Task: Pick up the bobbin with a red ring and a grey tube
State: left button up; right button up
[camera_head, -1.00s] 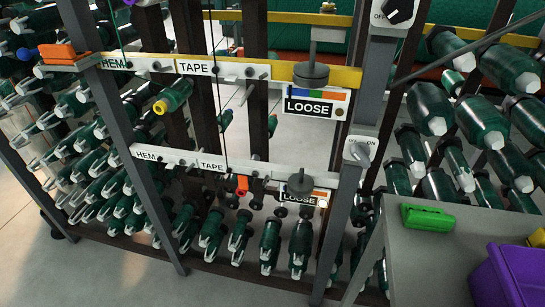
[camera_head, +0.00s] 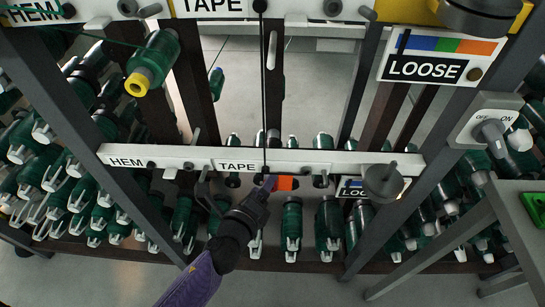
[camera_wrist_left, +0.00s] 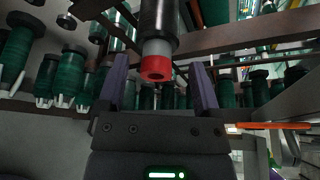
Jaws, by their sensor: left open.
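In the left wrist view the bobbin with a red ring and a grey tube (camera_wrist_left: 157,45) has a dark body, a short grey tube below it and a red ring at its near end. My left gripper (camera_wrist_left: 159,82) is open, with one purple finger on each side of the ring and visible gaps between. In the head view my left gripper (camera_head: 270,184) reaches up from below to just under the lower rail. A red-orange patch (camera_head: 285,184) shows beside its fingertip, probably the ring; the rest of that bobbin is hidden. My right gripper is not in view.
The lower rail (camera_head: 205,159) carries HEM and TAPE labels. A bobbin with a yellow ring (camera_head: 150,67) hangs at upper left. Rows of green bobbins (camera_head: 290,225) stand behind and below. Slanted grey posts (camera_head: 80,110) flank the bay. A green block (camera_head: 535,208) lies on the right table.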

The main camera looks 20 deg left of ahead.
pick_arm(q)
jog(key=shift+x, duration=0.85)
jog(key=shift+w+f, duration=0.1)
jog(key=shift+w, duration=0.15)
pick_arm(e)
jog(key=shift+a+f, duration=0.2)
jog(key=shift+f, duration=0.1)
pick_arm(q)
jog(key=c, duration=0.4)
grip_shut()
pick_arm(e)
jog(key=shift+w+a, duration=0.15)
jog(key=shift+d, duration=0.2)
